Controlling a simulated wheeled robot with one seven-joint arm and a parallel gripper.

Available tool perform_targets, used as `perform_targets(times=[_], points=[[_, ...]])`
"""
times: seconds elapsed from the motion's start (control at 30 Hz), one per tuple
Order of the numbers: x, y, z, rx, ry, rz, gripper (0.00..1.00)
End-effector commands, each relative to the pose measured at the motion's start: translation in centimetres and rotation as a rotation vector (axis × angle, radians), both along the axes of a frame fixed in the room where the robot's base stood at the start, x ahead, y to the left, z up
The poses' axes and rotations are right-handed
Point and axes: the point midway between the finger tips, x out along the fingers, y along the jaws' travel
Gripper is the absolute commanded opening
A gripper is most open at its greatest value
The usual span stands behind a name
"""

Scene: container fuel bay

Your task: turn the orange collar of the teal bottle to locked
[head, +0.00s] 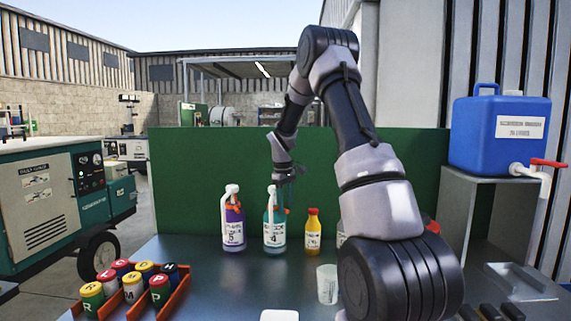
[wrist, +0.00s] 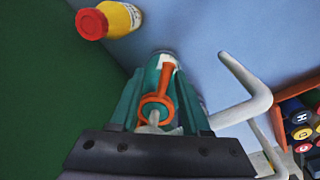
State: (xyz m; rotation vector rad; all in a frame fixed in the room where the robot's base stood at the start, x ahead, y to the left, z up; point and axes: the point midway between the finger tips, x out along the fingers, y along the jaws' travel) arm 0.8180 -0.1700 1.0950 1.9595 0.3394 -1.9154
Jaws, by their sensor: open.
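The teal bottle (head: 274,232), labelled 4, stands upright on the dark table between a purple and a yellow bottle. Its orange collar (head: 280,209) is partly hidden in the head view. In the wrist view the orange collar (wrist: 145,101) shows as a ring with an arm extending upward in the picture. My gripper (head: 283,192) is above the bottle, pointing down, with its fingers near the bottle's top. In the wrist view my open gripper (wrist: 157,92) has a teal finger on each side of the collar. I cannot tell whether they touch it, and no lock mark is readable.
The purple bottle (head: 233,232) stands close on the left, the yellow bottle (head: 313,234) on the right. A clear cup (head: 327,284) and an orange crate (head: 178,297) of cans are nearer. A green panel (head: 200,160) stands behind.

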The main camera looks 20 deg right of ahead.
Motion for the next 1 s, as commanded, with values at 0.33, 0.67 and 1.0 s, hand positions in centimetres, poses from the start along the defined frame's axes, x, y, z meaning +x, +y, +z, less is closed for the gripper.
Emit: perform_targets(times=[0.33,0.67,1.0], points=[[1.8,-2.6,0.0,0.002,-0.002,0.474,0.47],[1.4,-2.1,6.7,-0.004,-0.004,0.492,0.47],[-0.6,-0.8,12.9,-0.004,-0.029,0.438,0.47]])
